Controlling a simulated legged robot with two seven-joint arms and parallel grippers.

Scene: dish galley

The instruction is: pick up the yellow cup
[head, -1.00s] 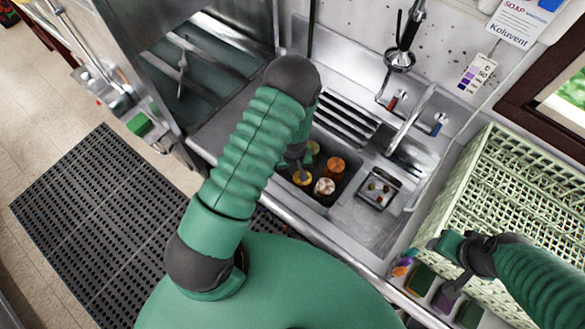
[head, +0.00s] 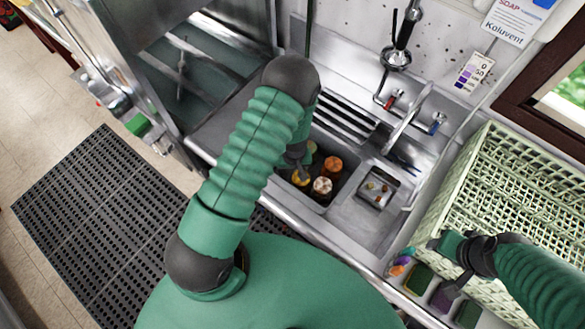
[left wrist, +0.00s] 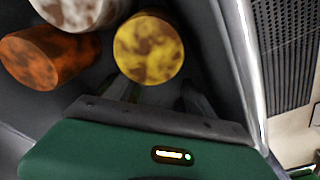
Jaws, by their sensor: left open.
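The yellow cup (head: 300,179) has brown stains and stands in the grey sink basin, partly behind my left gripper in the head view. In the left wrist view the yellow cup (left wrist: 149,47) shows its round, blotched end just beyond the fingers. My left gripper (head: 300,163) is over the basin beside the yellow cup. In the left wrist view its fingers (left wrist: 162,92) are apart, with nothing held between them. My right gripper (head: 447,266) is at the front of the pale green rack; whether its jaws are open is unclear.
A white stained cup (head: 322,187) and an orange cup (head: 333,165) stand close to the yellow one; a green cup (head: 311,147) is behind. The basin walls are near. A pale green rack (head: 432,212) is at the right, a faucet (head: 408,118) behind the sink.

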